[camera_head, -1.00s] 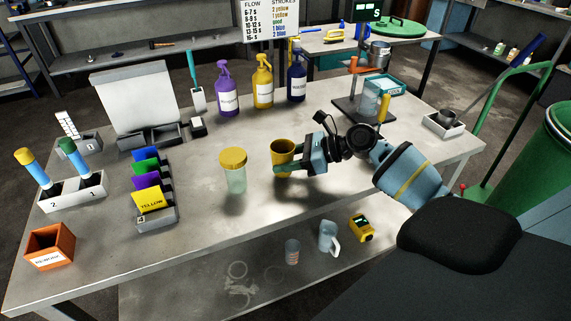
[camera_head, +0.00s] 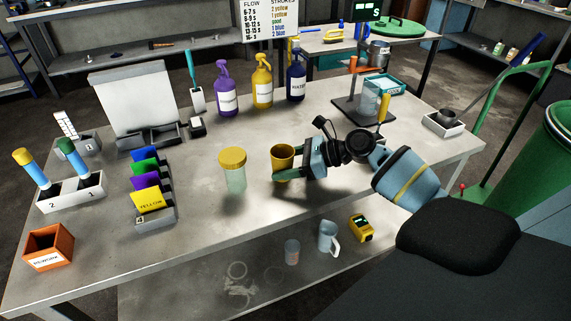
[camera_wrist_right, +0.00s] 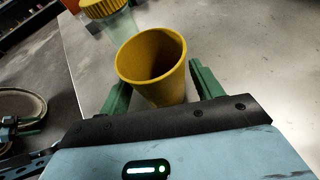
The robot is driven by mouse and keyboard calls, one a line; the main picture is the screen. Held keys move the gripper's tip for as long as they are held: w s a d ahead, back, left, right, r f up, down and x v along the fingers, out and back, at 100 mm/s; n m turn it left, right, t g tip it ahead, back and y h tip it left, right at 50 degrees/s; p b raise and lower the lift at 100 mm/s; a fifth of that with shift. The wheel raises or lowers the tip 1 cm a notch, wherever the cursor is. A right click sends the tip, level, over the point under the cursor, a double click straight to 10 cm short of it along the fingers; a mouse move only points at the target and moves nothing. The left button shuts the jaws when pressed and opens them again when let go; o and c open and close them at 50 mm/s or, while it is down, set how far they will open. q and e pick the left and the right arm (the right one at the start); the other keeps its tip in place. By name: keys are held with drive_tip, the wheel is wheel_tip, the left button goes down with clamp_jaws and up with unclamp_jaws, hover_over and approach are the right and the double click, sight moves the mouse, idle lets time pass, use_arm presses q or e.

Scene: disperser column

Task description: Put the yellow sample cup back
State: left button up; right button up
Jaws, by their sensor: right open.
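The yellow sample cup (camera_head: 282,157) stands upright on the grey table, just right of a clear jar with a yellow lid (camera_head: 233,170). It is empty inside as seen in the right wrist view (camera_wrist_right: 152,62). My right gripper (camera_head: 285,168) is at the cup, coming from the right. In the right wrist view its green fingers (camera_wrist_right: 160,88) stand one on each side of the cup, with a visible gap at the right finger. The gripper is open. The cup's lower part is partly hidden by a finger in the head view.
Purple, yellow and blue spray bottles (camera_head: 262,86) stand at the back. A card rack (camera_head: 156,216), an orange box (camera_head: 48,248) and a white holder (camera_head: 70,196) are on the left. A stand (camera_head: 358,112) is behind my right arm. The table front is clear.

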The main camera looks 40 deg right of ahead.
drive_tip(key=v, duration=1.2)
